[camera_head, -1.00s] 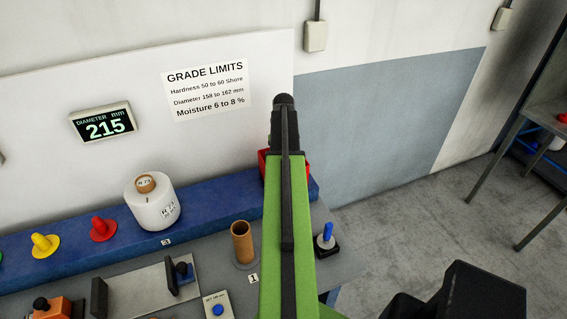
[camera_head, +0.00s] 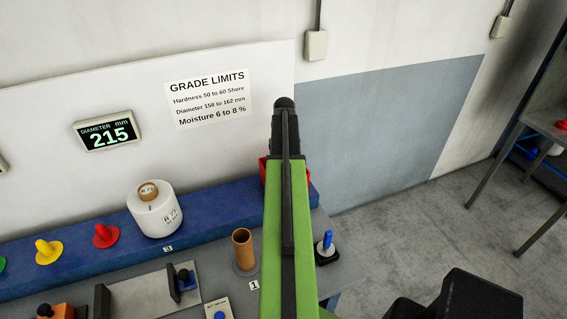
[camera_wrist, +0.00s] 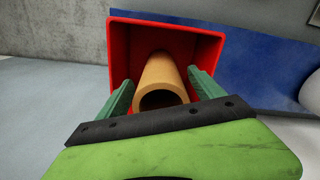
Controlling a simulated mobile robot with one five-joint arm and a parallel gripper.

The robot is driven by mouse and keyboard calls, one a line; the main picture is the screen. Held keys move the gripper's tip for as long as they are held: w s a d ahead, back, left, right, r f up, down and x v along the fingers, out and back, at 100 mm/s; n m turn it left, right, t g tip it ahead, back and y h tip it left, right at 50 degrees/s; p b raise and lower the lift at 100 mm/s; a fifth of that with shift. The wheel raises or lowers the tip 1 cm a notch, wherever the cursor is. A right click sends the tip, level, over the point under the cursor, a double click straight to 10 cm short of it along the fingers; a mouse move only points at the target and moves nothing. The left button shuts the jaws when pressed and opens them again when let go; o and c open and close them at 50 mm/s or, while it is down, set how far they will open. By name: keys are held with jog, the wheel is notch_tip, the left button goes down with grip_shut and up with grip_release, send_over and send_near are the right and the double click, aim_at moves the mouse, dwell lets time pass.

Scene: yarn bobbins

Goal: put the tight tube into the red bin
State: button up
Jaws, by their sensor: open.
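The red bin (camera_wrist: 121,48) fills the upper middle of the wrist view. In the head view only a bit of the red bin (camera_head: 264,170) shows behind my arm. A tan cardboard tube (camera_wrist: 160,75) is inside the bin's outline, its open end towards the wrist camera. My gripper (camera_wrist: 163,88) is open over the bin, with one green finger on each side of the tube and gaps between. The fingers are hidden in the head view. Whether the tube rests on the bin's floor I cannot tell.
Another brown tube (camera_head: 243,250) stands upright on the grey bench by label 1. A white bobbin (camera_head: 155,209) stands on the blue ledge beside red (camera_head: 106,235) and yellow (camera_head: 48,250) cones. A blue-handled thing (camera_head: 328,244) is right of my arm.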

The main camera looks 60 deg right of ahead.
notch_tip(320, 180, up, 10)
jog(key=p, duration=0.8)
jog(key=shift+p, duration=0.3)
jog(key=w+a+n, duration=0.1)
jog(key=w+a, duration=0.4)
jog(key=a, duration=0.5)
jog(key=w+a, duration=0.6)
jog(key=a, duration=0.5)
jog(key=w+a+n, duration=0.1)
jog(key=w+a, duration=0.4)
jog(key=a, duration=0.5)
jog(key=a+n, duration=0.1)
jog(key=a, duration=2.7)
jog(key=shift+s, duration=0.35)
jog(key=shift+f, duration=0.1)
